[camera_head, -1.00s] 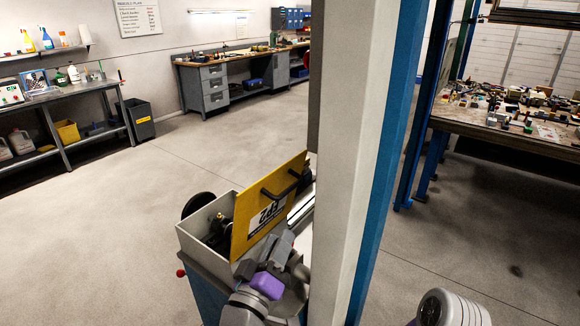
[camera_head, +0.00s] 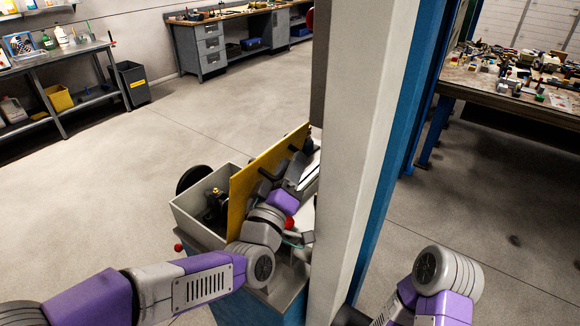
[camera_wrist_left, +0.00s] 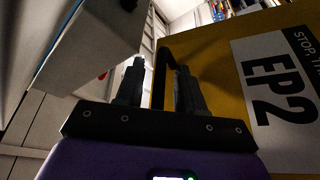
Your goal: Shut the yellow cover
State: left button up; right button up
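The yellow cover (camera_head: 252,178) stands open and steeply raised on a grey box (camera_head: 190,212), seen nearly edge-on in the head view. Its black handle (camera_head: 264,186) is on the face toward my left arm. In the left wrist view, the yellow cover (camera_wrist_left: 215,70) fills the right side with its "EP2" label. My left gripper (camera_head: 294,172) is at the handle. In the wrist view, its fingers (camera_wrist_left: 160,72) are apart, with the black handle (camera_wrist_left: 166,48) between them and gaps visible. The right arm shows at lower right; its gripper is out of sight.
A white and blue post (camera_head: 370,130) stands right beside the box and hides part of that area. The box's open compartment holds dark fittings. A black round wheel (camera_head: 193,180) and red knob (camera_head: 178,247) stick out at its left. Benches stand farther back.

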pick_arm(q)
grip_shut()
dwell(0.4)
